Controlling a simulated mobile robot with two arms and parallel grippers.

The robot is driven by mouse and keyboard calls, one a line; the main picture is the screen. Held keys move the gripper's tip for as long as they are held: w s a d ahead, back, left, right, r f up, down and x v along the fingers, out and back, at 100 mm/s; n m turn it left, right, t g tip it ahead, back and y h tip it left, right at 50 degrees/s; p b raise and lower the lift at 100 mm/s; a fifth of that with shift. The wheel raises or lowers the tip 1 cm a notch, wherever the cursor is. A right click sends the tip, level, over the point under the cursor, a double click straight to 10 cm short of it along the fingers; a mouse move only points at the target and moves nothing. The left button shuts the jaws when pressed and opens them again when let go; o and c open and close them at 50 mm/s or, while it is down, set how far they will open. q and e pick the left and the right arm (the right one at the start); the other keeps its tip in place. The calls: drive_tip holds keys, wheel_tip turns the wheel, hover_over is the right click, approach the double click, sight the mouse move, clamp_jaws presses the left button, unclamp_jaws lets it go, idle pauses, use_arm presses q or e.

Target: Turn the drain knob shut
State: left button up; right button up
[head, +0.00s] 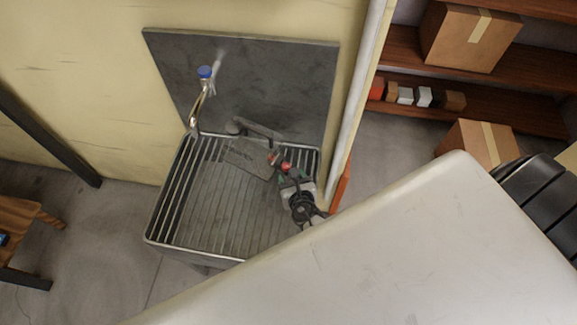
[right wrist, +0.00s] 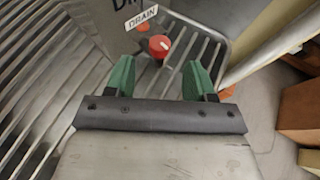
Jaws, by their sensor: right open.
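The red drain knob (right wrist: 158,46) has a small white mark and sits just below a white label reading DRAIN (right wrist: 141,18) in the right wrist view. In the head view a red knob (head: 286,166) shows at the right side of the sink. My right gripper (right wrist: 159,64) is open, its two green fingers apart and empty. The knob lies just beyond the fingertips, roughly centred between them; whether they touch it I cannot tell. In the head view this gripper (head: 289,178) is over the sink's right part. My left gripper is not in view.
The metal sink (head: 150,225) has a slatted rack and a grey back panel (head: 270,75). A blue-capped tap (head: 204,73) stands at its back left. A pale pipe (head: 357,100) rises at its right. Beyond are shelves with a cardboard box (head: 470,38).

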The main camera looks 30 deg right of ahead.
drive_tip(key=v, duration=0.6)
drive_tip(key=shift+s, duration=0.2)
